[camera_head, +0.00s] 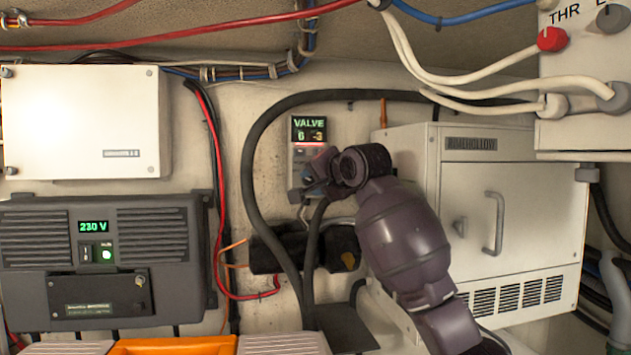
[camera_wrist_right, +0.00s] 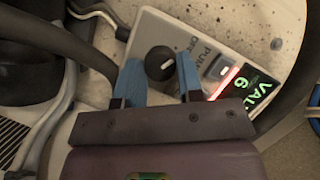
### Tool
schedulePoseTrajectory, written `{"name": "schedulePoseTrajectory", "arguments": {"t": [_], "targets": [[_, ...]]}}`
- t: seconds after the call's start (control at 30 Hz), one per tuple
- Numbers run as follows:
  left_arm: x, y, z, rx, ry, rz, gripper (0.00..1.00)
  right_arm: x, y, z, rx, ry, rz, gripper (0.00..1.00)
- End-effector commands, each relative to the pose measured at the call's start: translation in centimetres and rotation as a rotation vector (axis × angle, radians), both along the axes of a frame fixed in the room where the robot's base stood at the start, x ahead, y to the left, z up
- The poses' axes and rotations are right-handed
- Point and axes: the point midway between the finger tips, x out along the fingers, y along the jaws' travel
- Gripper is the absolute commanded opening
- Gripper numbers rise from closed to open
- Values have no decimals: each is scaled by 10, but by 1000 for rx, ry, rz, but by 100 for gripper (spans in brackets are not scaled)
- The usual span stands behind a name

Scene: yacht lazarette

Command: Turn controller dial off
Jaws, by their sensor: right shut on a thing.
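The controller (camera_head: 306,152) is a small pale box on the back wall with a lit VALVE display above, showing 6 and -3. In the right wrist view its pale face (camera_wrist_right: 205,52) carries a black round dial (camera_wrist_right: 159,60) with a short white mark, beside lettering that partly reads PUM and OFF. My right gripper (camera_head: 308,187) is at the controller's lower part. Its blue fingertips (camera_wrist_right: 158,78) are on either side of the dial, shut on it. In the head view the gripper hides the dial. My left gripper is not in view.
A black cable (camera_head: 249,190) loops close left of the controller. A white cabinet (camera_head: 515,218) with a handle stands to the right. A dark inverter (camera_head: 165,255) showing 230 V and a white box (camera_head: 82,120) are at left. An orange crate (camera_head: 175,346) is at the bottom.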

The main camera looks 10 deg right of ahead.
Motion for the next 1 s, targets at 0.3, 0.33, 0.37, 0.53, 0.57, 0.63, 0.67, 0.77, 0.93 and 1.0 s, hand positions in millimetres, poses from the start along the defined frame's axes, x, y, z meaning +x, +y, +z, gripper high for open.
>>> {"name": "schedulePoseTrajectory", "arguments": {"t": [0.3,0.33,0.37,0.53,0.57,0.63,0.67,0.77,0.93,1.0], "targets": [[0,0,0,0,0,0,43,0,1,0,-124,2,-1,10],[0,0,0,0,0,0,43,0,1,0,-129,2,-1,10],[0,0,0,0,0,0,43,0,1,0,-134,2,-1,10],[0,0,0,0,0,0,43,0,1,0,-148,2,-1,11],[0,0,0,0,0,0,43,0,1,0,-149,1,-1,11],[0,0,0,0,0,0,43,0,1,0,-150,1,0,11],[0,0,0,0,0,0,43,0,1,0,-150,1,0,11],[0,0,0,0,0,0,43,0,1,0,-149,1,-1,10],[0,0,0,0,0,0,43,0,1,0,-149,1,-1,45],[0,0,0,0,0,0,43,0,1,0,-147,1,0,56]]}}
